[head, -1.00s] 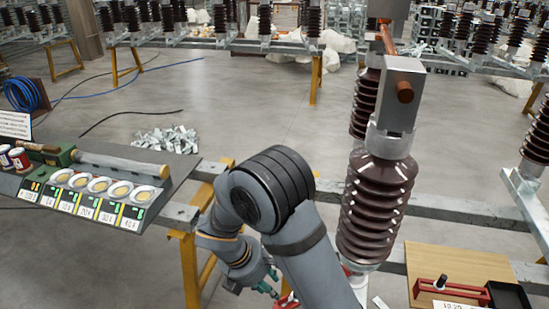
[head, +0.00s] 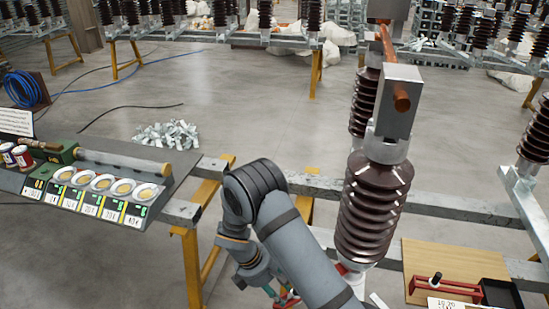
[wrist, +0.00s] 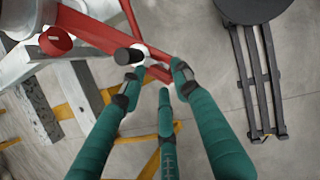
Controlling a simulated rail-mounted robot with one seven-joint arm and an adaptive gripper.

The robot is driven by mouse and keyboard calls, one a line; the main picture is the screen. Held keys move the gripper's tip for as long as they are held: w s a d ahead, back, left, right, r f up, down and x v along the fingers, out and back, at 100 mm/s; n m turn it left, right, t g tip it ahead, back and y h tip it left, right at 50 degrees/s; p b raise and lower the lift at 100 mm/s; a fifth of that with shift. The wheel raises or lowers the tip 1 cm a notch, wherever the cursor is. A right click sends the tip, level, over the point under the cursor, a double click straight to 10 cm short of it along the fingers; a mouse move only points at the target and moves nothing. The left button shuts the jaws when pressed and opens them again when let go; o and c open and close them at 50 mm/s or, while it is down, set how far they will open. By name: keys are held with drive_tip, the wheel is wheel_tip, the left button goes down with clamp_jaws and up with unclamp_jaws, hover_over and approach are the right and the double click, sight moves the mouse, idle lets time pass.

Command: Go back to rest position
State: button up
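In the wrist view, a red bracket (wrist: 100,30) with a black knob (wrist: 125,56) lies just beyond the fingertips; I cannot tell whether the knob touches the left finger. In the head view, my gripper (head: 284,298) is low at the bottom edge, partly hidden by my forearm, left of the base of a brown ribbed insulator (head: 371,205).
A tray of small labelled bowls (head: 105,190) stands at left. A wooden board (head: 440,262) with a red tool (head: 445,287) and a black box (head: 503,294) is at right. Grey rails on yellow trestles (head: 190,265) run across. Metal pieces (head: 166,135) lie on the open floor.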

drive_tip(key=m, duration=0.2)
drive_tip(key=m+g+p, duration=0.1)
drive_tip(key=m, duration=0.1)
drive_tip(key=m+g+p, duration=0.1)
drive_tip(key=shift+w+d+m+y, duration=0.2)
drive_tip(key=shift+w+m+y, duration=0.1)
drive_tip(key=shift+w+m, duration=0.1)
